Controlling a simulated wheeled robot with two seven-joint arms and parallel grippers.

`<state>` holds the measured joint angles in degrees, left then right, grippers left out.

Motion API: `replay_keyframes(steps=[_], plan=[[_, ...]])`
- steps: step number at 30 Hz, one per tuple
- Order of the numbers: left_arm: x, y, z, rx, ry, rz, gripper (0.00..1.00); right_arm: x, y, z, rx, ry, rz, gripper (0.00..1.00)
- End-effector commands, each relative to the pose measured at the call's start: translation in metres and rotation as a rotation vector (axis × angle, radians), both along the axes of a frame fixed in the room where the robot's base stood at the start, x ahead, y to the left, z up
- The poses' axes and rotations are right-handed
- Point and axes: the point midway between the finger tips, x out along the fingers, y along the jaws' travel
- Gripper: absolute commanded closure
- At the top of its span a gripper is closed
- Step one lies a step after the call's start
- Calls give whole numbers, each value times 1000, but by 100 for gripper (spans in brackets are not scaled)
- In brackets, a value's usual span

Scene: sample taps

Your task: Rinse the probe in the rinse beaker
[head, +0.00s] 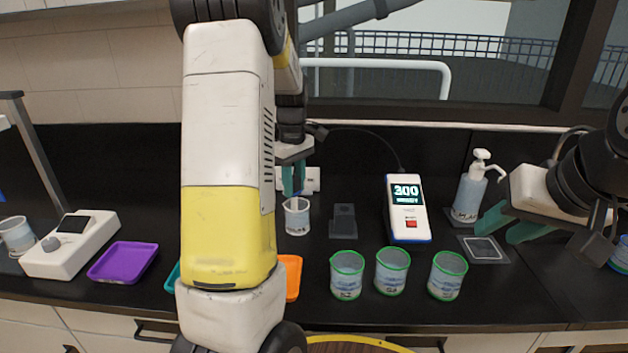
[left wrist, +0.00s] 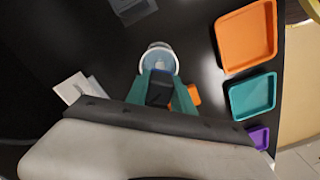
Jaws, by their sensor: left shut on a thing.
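My left gripper (head: 293,178) is shut on the probe, with its teal fingers pointing down just above a clear beaker with a white label (head: 297,216). This seems to be the rinse beaker; its label is too small to read. In the left wrist view, the dark probe body (left wrist: 160,90) lies between the fingers, with the round beaker mouth (left wrist: 158,60) just beyond. The probe tip is hidden, so I cannot tell whether it is inside the beaker. A cable runs from the gripper to the meter (head: 408,209). My right gripper (head: 511,224) is open and empty beside the pump bottle.
Several green-rimmed beakers (head: 391,271) stand at the front. Purple (head: 123,262) and orange (head: 292,277) trays lie at the front left, near a white device (head: 72,246).

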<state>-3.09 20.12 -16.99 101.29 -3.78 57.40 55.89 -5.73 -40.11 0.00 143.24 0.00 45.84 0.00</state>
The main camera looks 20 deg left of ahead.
Motion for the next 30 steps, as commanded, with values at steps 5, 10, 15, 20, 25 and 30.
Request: replay_keyframes(steps=[5, 10, 15, 20, 25, 30], plan=[[-2, 1, 0, 0, 0, 0, 100, 0, 0, 0, 0, 0, 0, 64], [-4, -2, 0, 0, 0, 0, 100, 0, 0, 0, 0, 0, 0, 64], [-6, -7, 0, 0, -1, -1, 100, 0, 0, 0, 0, 0, 0, 64], [-7, -9, 0, 0, -1, -1, 100, 0, 0, 0, 0, 0, 0, 64], [-6, -9, 0, 0, 0, 0, 100, 0, 0, 0, 0, 0, 0, 64], [-1, -7, 0, 0, 0, 0, 100, 0, 0, 0, 0, 0, 0, 64]])
